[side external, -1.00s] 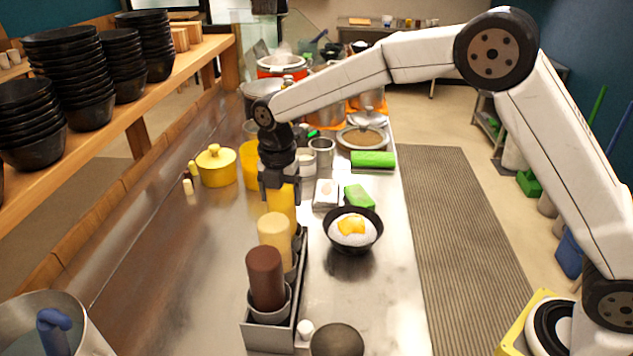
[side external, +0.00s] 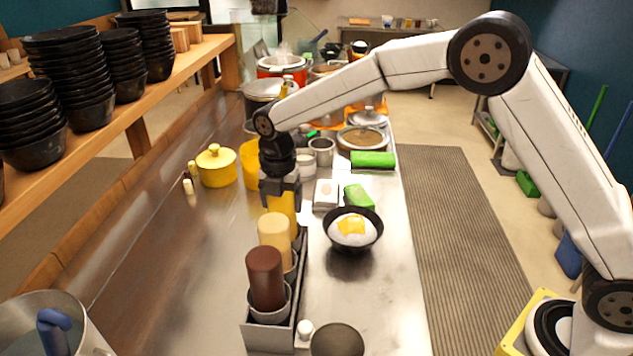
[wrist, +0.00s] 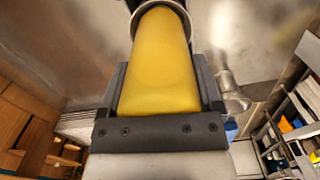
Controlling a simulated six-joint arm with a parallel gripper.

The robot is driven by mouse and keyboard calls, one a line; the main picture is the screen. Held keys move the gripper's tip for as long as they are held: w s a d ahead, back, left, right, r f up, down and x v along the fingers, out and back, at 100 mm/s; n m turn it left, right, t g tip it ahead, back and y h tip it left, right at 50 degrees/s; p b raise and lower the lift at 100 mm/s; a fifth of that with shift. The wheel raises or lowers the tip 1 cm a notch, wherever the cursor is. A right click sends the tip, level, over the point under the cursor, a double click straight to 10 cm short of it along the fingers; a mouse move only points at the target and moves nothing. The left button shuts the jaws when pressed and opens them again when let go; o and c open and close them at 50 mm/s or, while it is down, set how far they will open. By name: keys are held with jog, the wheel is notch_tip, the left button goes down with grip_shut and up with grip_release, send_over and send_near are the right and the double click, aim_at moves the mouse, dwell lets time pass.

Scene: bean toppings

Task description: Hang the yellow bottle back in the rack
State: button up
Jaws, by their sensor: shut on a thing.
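The yellow bottle (side external: 284,203) is upright between the jaws of my gripper (side external: 281,196) at the far end of the bottle rack (side external: 302,290). Its lower part is hidden behind the tan bottle (side external: 275,231). In the wrist view the yellow bottle (wrist: 160,70) fills the space between the jaws of my gripper (wrist: 160,110), which is shut on it. A grey ring (wrist: 187,18) surrounds the bottle's far end there. I cannot tell how deep the bottle sits in the ring.
A brown bottle (side external: 265,278) stands in the rack's near end. A black bowl (side external: 350,243) with rice and yellow topping is just right of the rack. A yellow pot (side external: 216,167) is at the left. The counter left of the rack is clear.

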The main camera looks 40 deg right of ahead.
jog(key=shift+f, duration=0.85)
jog(key=o, duration=0.5)
jog(key=shift+r, duration=0.1)
jog(key=shift+r, duration=3.65)
